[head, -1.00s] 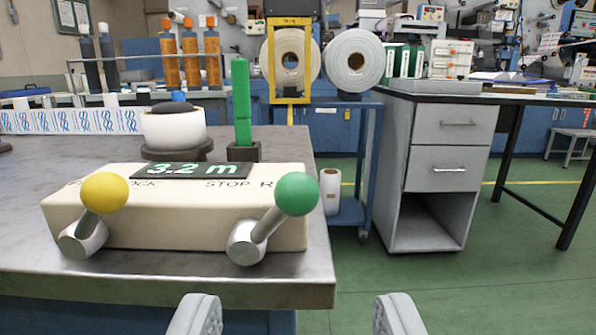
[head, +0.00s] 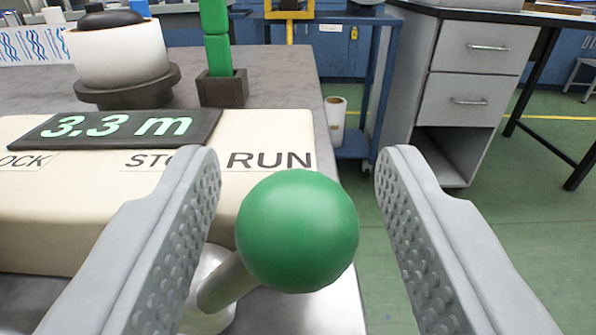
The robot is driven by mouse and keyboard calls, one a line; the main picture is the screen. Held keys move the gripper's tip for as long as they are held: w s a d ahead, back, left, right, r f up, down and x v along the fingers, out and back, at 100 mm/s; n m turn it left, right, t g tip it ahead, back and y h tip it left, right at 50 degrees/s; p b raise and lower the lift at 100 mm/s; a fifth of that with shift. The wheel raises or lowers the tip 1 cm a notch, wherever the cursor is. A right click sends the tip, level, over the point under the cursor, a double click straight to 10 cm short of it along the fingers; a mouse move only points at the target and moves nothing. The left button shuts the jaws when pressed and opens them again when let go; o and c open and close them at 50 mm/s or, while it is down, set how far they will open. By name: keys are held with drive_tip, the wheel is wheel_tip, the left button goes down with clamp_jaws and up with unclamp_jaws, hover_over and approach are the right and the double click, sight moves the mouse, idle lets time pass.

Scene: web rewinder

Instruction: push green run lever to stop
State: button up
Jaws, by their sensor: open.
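The green run lever (head: 297,231) has a green ball knob on a metal stem that slants up to the right from its round hub. It leans toward the word RUN on the cream control box (head: 60,232); the word STOP is to its left, partly hidden by my left finger. My gripper (head: 296,165) is open. Its two grey fingers stand on either side of the green knob, with a gap on both sides and a wider one on the right. The display (head: 115,128) reads 3.3 m.
The box sits on a grey metal table (head: 290,85) whose right edge runs just right of the lever. Behind the box are a white roll on a dark base (head: 115,52) and green blocks in a dark holder (head: 221,90).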

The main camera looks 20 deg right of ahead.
clamp_jaws()
drive_tip(key=n, duration=0.1)
drive_tip(key=a+n, duration=0.1)
drive_tip(key=n, duration=0.1)
drive_tip(key=a+r+n, duration=0.1)
drive_tip(key=n, duration=0.1)
drive_tip(key=shift+w, duration=0.25)
drive_tip(key=shift+w+a+n, duration=0.15)
drive_tip(key=shift+a+n, duration=0.45)
drive_tip(key=shift+n, duration=0.65)
drive_tip(key=shift+w+a+n, duration=0.15)
drive_tip(key=shift+a+n, duration=0.4)
drive_tip(key=shift+n, duration=0.7)
